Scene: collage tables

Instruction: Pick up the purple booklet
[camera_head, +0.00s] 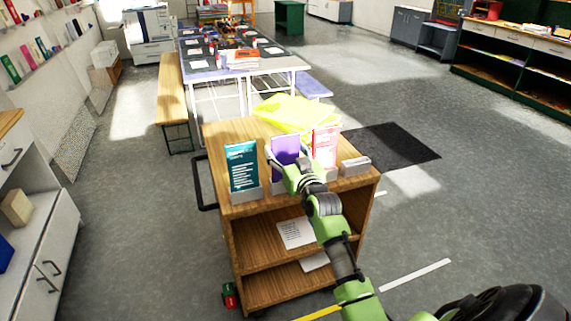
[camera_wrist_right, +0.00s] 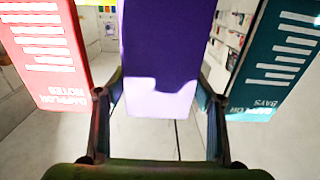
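The purple booklet (camera_head: 285,147) stands upright at the front of the wooden cart's top, between a teal booklet (camera_head: 243,166) and a red-and-white booklet (camera_head: 325,146). My right gripper (camera_head: 287,160) is at the purple booklet, hiding its lower part in the head view. In the right wrist view the purple booklet (camera_wrist_right: 160,50), with a pale lilac lower part, lies between the two open fingers (camera_wrist_right: 160,95). One finger is close to each side edge; I cannot tell whether they touch it. My left gripper is not in view.
The wooden cart (camera_head: 230,210) has papers on its lower shelf. Yellow sheets or trays (camera_head: 297,112) lie behind the booklets, and a small grey holder (camera_head: 356,166) stands at right. The neighbouring booklets are close on both sides. A long table (camera_head: 270,63) stands beyond.

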